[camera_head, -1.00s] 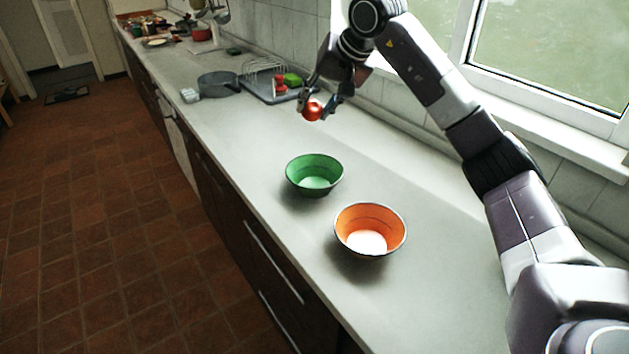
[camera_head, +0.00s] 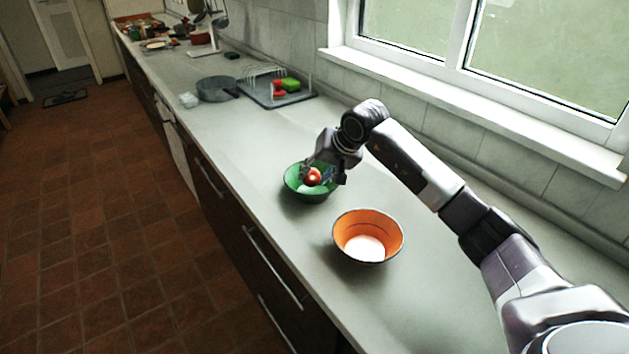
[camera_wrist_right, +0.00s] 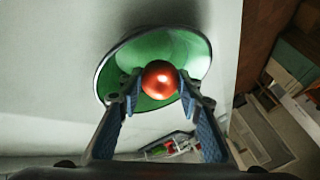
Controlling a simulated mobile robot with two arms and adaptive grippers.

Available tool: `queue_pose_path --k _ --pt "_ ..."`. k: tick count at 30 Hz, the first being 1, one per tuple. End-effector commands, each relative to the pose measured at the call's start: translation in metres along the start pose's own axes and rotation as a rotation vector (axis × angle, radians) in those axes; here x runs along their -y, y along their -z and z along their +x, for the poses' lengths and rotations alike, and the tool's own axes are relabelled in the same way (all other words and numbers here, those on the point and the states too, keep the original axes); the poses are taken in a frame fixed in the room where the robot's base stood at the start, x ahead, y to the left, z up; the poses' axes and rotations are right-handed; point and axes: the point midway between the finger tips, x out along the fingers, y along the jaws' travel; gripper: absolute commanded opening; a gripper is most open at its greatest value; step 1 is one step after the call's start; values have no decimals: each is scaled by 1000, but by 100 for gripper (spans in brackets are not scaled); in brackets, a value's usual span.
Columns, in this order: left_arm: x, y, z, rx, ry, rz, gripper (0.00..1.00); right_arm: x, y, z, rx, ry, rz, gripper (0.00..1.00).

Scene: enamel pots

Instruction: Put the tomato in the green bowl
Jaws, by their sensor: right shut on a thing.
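The red tomato (camera_head: 313,176) is held between the fingertips of my right gripper (camera_head: 322,177). In the right wrist view the tomato (camera_wrist_right: 160,80) sits between both fingers of the right gripper (camera_wrist_right: 158,88), with the green bowl (camera_wrist_right: 120,62) behind it. In the head view the tomato shows over the inside of the green bowl (camera_head: 297,190), which stands upright on the counter. The gripper's fingers partly cover the bowl's right rim. I cannot tell exactly how high the tomato is over the bowl's bottom. My left gripper is not in view.
An orange bowl (camera_head: 368,236) stands on the counter (camera_head: 265,150), nearer and to the right of the green one. Farther back are a grey pan (camera_head: 216,88) and a drying rack tray (camera_head: 275,97) with red and green items. The counter's left edge drops to the floor.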

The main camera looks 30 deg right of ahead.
Motion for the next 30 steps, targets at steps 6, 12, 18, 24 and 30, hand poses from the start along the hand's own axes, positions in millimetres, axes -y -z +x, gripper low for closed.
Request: queue_pose_path --k 6,12,18,24,30 --pt "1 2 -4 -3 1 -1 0 -8 -10 18 1 0 2 8" --pt "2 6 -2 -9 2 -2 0 -9 -10 19 0 0 1 8" --pt "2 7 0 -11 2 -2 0 -10 -11 21 1 0 1 40" --pt "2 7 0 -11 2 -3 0 -10 -11 21 1 0 1 40" --pt "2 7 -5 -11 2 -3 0 -8 -9 15 0 -1 1 40"
